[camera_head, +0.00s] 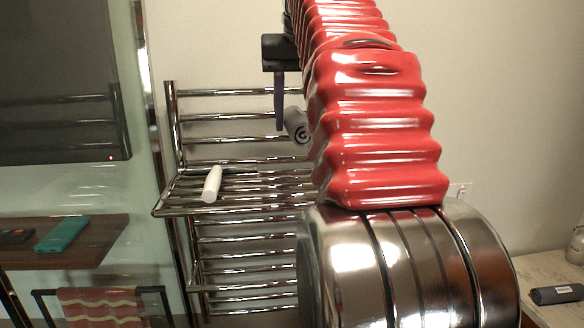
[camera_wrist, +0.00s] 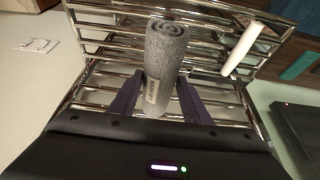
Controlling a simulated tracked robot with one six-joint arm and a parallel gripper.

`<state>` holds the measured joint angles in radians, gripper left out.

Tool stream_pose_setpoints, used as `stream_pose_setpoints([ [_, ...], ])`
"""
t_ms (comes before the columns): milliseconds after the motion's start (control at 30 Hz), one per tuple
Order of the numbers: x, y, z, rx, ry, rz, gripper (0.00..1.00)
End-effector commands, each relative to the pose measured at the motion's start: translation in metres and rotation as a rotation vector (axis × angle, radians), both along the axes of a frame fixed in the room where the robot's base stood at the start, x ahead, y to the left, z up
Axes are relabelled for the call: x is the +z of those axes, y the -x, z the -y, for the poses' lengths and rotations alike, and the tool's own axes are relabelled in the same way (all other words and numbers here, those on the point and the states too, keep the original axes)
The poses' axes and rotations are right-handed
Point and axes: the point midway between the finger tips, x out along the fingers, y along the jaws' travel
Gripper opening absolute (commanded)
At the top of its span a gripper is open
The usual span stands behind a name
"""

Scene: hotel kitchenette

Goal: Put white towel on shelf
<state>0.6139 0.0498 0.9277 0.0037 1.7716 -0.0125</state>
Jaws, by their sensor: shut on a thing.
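The white towel (camera_head: 212,184) is a small roll lying on the projecting shelf of the chrome rack (camera_head: 240,209), near its left side. It also shows in the wrist view (camera_wrist: 243,47), at the upper right. My gripper (camera_head: 284,103) is shut on a rolled grey towel (camera_wrist: 163,60) with a pale label. In the head view the grey towel (camera_head: 297,125) shows its spiral end, partly hidden by my red arm. The grey towel appears above the level of the shelf, to the right of the white towel and apart from it. My arm hides the rack's right side.
A striped red cloth (camera_head: 100,305) hangs below. A dark roll (camera_head: 556,294) lies on the counter (camera_head: 545,268) at right. A glass panel stands left of the rack.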

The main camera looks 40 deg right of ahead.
Motion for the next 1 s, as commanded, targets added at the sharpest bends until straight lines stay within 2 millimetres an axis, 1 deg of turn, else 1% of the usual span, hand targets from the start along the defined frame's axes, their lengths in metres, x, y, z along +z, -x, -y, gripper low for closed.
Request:
stream_pose_setpoints([
  [400,-0.041,0.001,-0.001,0.001,-0.001,-0.001,0.16],
  [500,-0.049,0.0,-0.001,0.002,-0.001,-0.001,0.16],
  [600,-0.052,0.0,-0.001,0.002,0.0,0.001,0.16],
  [900,-0.052,0.0,-0.001,0.002,0.0,0.001,0.16],
  [1000,-0.057,0.0,-0.002,0.003,0.0,-0.001,0.16],
])
